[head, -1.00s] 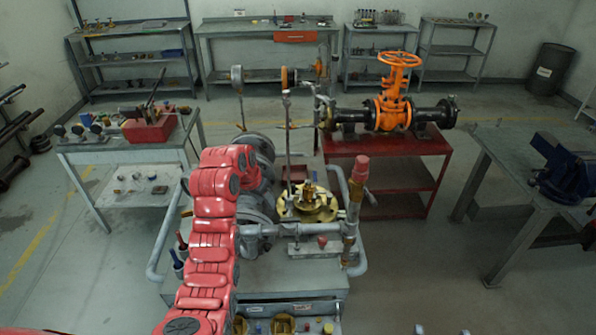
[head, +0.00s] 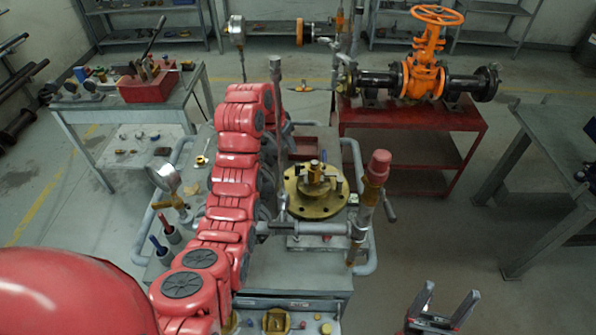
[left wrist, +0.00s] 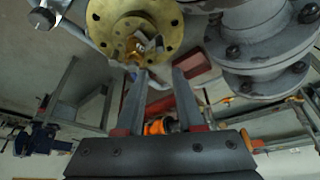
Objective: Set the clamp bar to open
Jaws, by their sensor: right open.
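A round brass flange (head: 302,203) with a small upright brass fitting (head: 316,176) stands on the grey cart. In the left wrist view the flange (left wrist: 112,22) is at the upper left. No part can be singled out with certainty as the clamp bar. My left gripper (left wrist: 158,74) shows two well-separated fingers, with nothing clearly between them. Its left fingertip appears close to the fitting; contact cannot be told. In the head view it is hidden behind my red arm. My right gripper (head: 450,302) is open and empty at the lower right, away from the cart.
A red-tipped pipe post (head: 376,168) stands right of the flange. Grey pipe flanges (left wrist: 262,62) are close at the upper right in the left wrist view. An orange gate valve (head: 424,72) sits on the red bench behind. Floor right of the cart is clear.

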